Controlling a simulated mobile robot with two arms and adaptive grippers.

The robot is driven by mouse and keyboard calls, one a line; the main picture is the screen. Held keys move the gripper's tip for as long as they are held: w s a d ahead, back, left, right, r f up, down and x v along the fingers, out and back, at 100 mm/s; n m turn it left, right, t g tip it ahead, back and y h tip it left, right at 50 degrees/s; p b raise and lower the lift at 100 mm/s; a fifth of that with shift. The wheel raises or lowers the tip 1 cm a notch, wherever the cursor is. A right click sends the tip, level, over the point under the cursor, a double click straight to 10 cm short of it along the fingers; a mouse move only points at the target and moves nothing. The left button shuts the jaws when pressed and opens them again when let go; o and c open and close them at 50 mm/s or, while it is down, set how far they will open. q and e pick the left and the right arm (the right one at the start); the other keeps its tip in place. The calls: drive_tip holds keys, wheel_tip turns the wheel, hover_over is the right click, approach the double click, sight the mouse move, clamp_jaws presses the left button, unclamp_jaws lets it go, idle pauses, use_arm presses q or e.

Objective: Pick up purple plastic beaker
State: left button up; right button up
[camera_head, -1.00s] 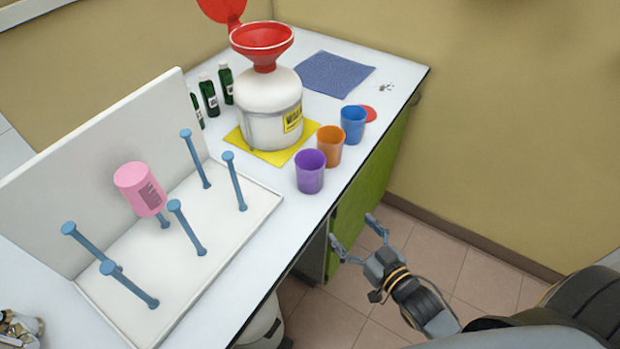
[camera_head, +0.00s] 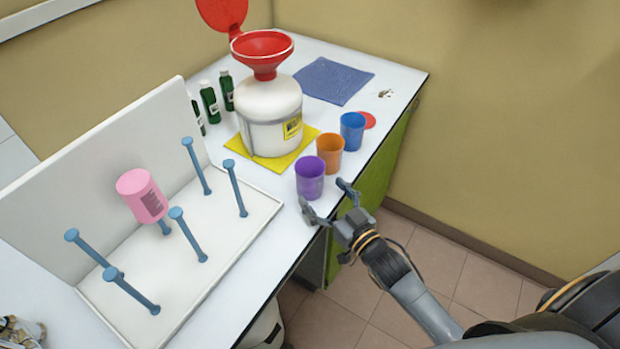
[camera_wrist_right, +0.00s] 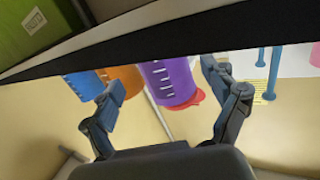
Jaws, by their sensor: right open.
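The purple plastic beaker (camera_head: 310,178) stands upright near the table's front edge. It is the nearest of a row with an orange beaker (camera_head: 330,148) and a blue beaker (camera_head: 352,130). My right gripper (camera_head: 328,197) is open at the table edge, its fingers pointing at the purple beaker from the front right. In the right wrist view the purple beaker (camera_wrist_right: 170,82) shows between the open fingers (camera_wrist_right: 162,88), beyond the dark table edge. I see no grip on it.
A white jug (camera_head: 268,115) with a red funnel stands on a yellow mat behind the beakers. To the left is a white peg rack (camera_head: 180,285) with blue pegs and a pink container (camera_head: 140,193). A blue cloth (camera_head: 335,80) lies at the back.

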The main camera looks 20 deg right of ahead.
sight(317, 189)
drive_tip(key=x, duration=0.2)
drive_tip(key=p+x, duration=0.1)
drive_tip(key=x, duration=0.1)
drive_tip(key=shift+w+a+r, duration=0.1)
drive_tip(key=shift+w+a, duration=0.15)
drive_tip(key=shift+a, duration=0.05)
drive_tip(key=shift+s, duration=0.1)
drive_tip(key=c, duration=1.3)
